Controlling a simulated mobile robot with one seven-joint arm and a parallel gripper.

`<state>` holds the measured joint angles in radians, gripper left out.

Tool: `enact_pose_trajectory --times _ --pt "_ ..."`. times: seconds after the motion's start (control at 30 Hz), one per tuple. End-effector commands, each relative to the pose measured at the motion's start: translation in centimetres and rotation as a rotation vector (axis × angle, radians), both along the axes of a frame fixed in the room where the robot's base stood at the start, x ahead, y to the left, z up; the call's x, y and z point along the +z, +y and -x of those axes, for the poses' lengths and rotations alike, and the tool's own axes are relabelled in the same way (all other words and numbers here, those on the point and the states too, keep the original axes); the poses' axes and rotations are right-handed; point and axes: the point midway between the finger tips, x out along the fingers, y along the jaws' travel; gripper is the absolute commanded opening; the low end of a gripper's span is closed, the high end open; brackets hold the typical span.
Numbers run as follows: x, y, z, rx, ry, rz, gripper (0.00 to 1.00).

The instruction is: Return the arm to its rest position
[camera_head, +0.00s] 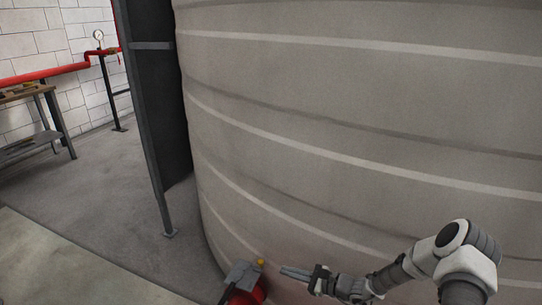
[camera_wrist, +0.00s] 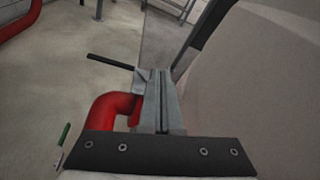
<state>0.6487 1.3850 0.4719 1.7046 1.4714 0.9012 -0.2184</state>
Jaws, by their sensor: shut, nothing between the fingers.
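My arm (camera_head: 405,270) reaches in from the lower right of the head view, bent at the elbow, with its forearm pointing left. My gripper (camera_head: 284,271) is at the left end of it, low in front of the big tank. Its fingers are together and hold nothing. In the wrist view the closed fingers of my gripper (camera_wrist: 160,75) point up the picture. Just left of the fingertips in the head view is a red fitting (camera_head: 243,296) with a grey part and a small yellow knob (camera_head: 261,262). I cannot tell whether the gripper touches it.
The large ribbed grey tank (camera_head: 350,130) fills the right side, close behind my arm. A red pipe bend (camera_wrist: 108,112) lies beside the fingers in the wrist view. A dark upright panel (camera_head: 155,90) and a workbench (camera_head: 35,125) stand left. Floor (camera_head: 105,190) between them is clear.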

Motion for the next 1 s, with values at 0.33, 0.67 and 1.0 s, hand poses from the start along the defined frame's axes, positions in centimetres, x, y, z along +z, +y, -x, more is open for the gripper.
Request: enact_pose_trajectory --times 0.33,0.67,1.0 --pt "9.4 1.6 3.6 0.363 -0.189 0.300 0.00" --pt "16.8 1.6 8.3 0.648 -0.340 0.594 0.00" --pt "23.9 0.2 13.9 0.876 -0.479 0.910 0.00"
